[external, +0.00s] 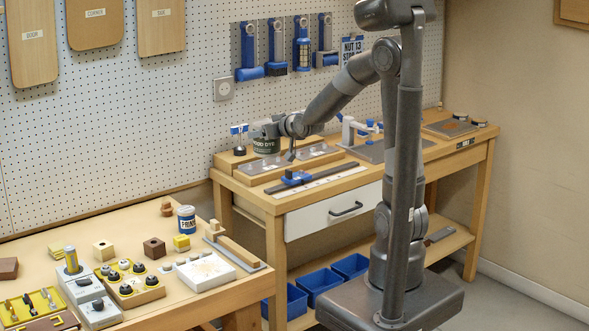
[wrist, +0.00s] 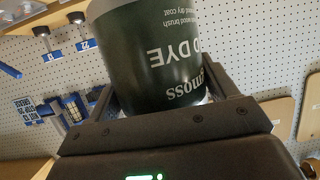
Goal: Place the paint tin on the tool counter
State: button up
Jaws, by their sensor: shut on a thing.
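A dark green tin (external: 265,139) with "WOOD DYE" on its label is at the back left of the wooden counter (external: 263,197), above or behind a wooden tray. I cannot tell whether its base touches anything. My gripper (external: 284,128) is shut on this tin from its right side. In the wrist view the tin (wrist: 150,48) sits between the two dark fingers, its lettering upside down and "moss" partly readable. Its far end is out of that view. A white and blue tin marked like "PRIMER" (external: 186,220) stands upright on the lower left table, away from my gripper.
The wooden tray (external: 245,178) with clear-lidded compartments fills the counter's back left. A dark rail with a blue clamp (external: 296,178) lies along the front. A blue-handled device (external: 358,130) stands further right. Blue tools (external: 303,45) hang on the pegboard. Blue bins (external: 318,282) sit below.

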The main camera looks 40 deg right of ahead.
jog(key=shift+s+d+r+m+h, duration=0.15)
jog(key=shift+s+d+h, duration=0.05)
jog(key=shift+s+d, duration=0.25)
jog(key=shift+s+d+r+m+h, duration=0.1)
jog(key=shift+s+d+m+h, duration=0.1)
jog(key=shift+s+d, duration=0.2)
jog(key=w+a+n+g+y, duration=0.2)
jog(key=w+a+n+y, duration=0.3)
jog(key=a, duration=0.5)
jog(key=w+a+n+g+y, duration=0.1)
jog(key=w+a+n+y, duration=0.25)
jog(key=w+a, duration=0.45)
jog(key=shift+s+a+f+n+g+y, duration=0.8)
jog(key=shift+a+f+n+g, duration=0.7)
jog(key=shift+a+f, duration=3)
jog(key=shift+s+a+f+n+g+y, duration=0.6)
jog(key=shift+a+f+n+g+y, duration=0.85)
jog(key=shift+a+f, duration=3)
jog(key=shift+s+a+f+n+g+y, duration=0.6)
jog(key=shift+a+f+n+g, duration=1.1)
jog(key=shift+a, duration=4.9)
jog(key=shift+s+f+m, duration=0.15)
jog(key=shift+f+m, duration=0.3)
jog(key=shift+f, duration=0.35)
